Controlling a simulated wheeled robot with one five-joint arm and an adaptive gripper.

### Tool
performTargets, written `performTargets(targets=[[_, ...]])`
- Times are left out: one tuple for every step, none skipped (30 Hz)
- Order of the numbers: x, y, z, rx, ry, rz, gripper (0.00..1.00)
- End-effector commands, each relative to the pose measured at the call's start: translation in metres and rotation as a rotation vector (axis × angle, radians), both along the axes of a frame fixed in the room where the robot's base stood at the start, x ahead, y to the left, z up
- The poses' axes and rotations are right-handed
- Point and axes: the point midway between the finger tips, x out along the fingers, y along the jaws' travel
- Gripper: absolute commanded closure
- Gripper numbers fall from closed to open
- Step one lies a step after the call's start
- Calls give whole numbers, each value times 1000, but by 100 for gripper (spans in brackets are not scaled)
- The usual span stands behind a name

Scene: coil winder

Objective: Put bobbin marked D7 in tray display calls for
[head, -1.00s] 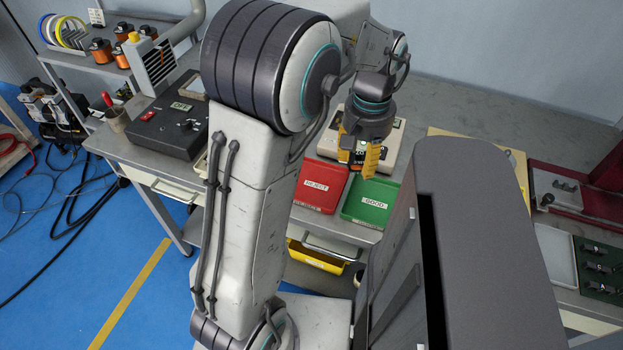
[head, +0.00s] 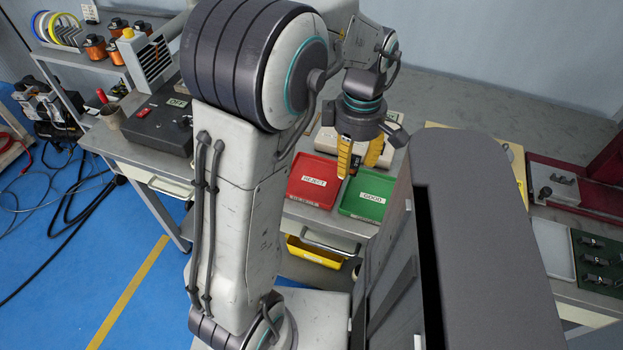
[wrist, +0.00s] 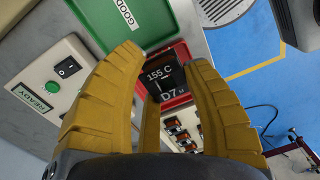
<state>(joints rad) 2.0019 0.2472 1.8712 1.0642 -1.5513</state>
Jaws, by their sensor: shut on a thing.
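In the wrist view my gripper (wrist: 165,62) is shut on a dark bobbin (wrist: 161,76) whose face reads "155 C" and "D7". In the head view my gripper (head: 360,160) hangs above the back of the two trays, fingers pointing down; the bobbin is hard to make out there. The red tray (head: 296,199) is labelled REJECT and the green tray (head: 351,212) is labelled GOOD; both look empty where visible. In the wrist view the green tray (wrist: 150,40) is at the top, with red behind the bobbin. I see no readable display result.
A pale box (wrist: 60,75) with a READY label, a switch and a green button stands beside the trays. A yellow bin (head: 315,253) is below the bench. A black case (head: 160,130) stands left. My base column blocks the right foreground.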

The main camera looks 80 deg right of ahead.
Motion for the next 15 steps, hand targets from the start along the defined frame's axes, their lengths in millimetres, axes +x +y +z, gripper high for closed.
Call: performTargets(targets=[[3,-1,-2,2,-1,14,90],[6,-1,-4,2,-1,20,90],[10,-2,-7,3,-1,26,90],[15,-3,-9,3,-1,29,90],[19,-4,-12,3,-1,31,90],[27,-6,-16,4,0,34,90],[32,-8,-20,4,1,33,90],[38,-9,-23,4,2,34,90],[46,-10,-28,5,3,34,90],[51,-12,-32,4,4,33,90],[57,-14,-35,5,4,33,90],[64,-15,-40,6,5,32,90],[70,-16,-43,6,6,33,90],[74,-18,-44,7,7,31,90],[81,-19,-47,7,7,31,90]])
